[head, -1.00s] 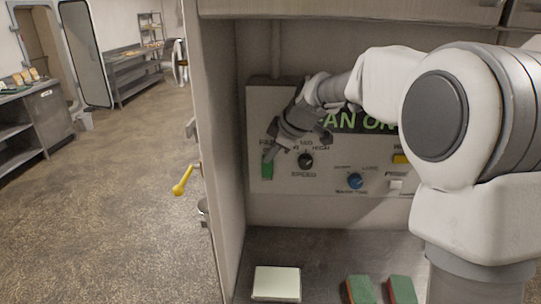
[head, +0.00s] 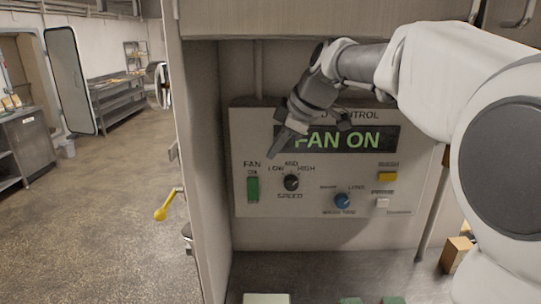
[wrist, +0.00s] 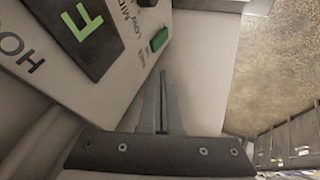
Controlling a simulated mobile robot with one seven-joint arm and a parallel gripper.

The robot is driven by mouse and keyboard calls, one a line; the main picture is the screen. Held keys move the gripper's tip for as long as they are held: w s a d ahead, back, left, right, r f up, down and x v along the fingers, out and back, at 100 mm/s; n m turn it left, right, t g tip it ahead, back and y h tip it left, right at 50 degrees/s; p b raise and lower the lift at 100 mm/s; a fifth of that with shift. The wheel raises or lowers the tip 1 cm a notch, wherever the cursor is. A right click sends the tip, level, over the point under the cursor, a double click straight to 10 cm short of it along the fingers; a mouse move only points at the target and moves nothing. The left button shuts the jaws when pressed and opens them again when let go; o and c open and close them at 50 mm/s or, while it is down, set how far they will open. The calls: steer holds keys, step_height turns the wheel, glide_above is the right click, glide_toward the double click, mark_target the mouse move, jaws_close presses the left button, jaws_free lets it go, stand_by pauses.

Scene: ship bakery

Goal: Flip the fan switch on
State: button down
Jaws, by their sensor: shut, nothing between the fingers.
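The control panel (head: 260,210) is on the back wall of an alcove. Its display (head: 337,139) reads "FAN ON" in green letters. The fan switch (head: 252,189) is a green rocker under the word "FAN" at the panel's left; it also shows in the wrist view (wrist: 159,40). My gripper (head: 272,156) is in front of the panel, above and slightly right of the switch, and apart from it. Its fingers (wrist: 162,80) are closed together with nothing between them, pointing toward the switch in the wrist view.
Right of the switch are a black speed knob (head: 291,183), a blue knob (head: 342,201), a yellow button (head: 387,176) and a white button (head: 382,203). A pale block (head: 266,298) lies on the counter.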

steer(key=s+d+f+m+h, duration=0.1)
steer(key=s+d+f+m, duration=0.2)
steer(key=s, duration=0.6)
steer(key=s+d+f+m+h, duration=0.2)
steer(key=s+d+f+m, duration=0.2)
steer(key=s+m, duration=0.3)
steer(key=s+d+f+m+h, duration=0.1)
steer(key=s+d+f+m, duration=0.3)
steer(key=s, duration=0.9)
steer(key=shift+d+f+m+h, duration=0.15)
steer(key=shift+f+m+h, duration=0.25)
steer(key=shift+m, duration=0.6)
steer(key=c, duration=1.6)
jaws_free()
steer(key=shift+s, duration=0.1)
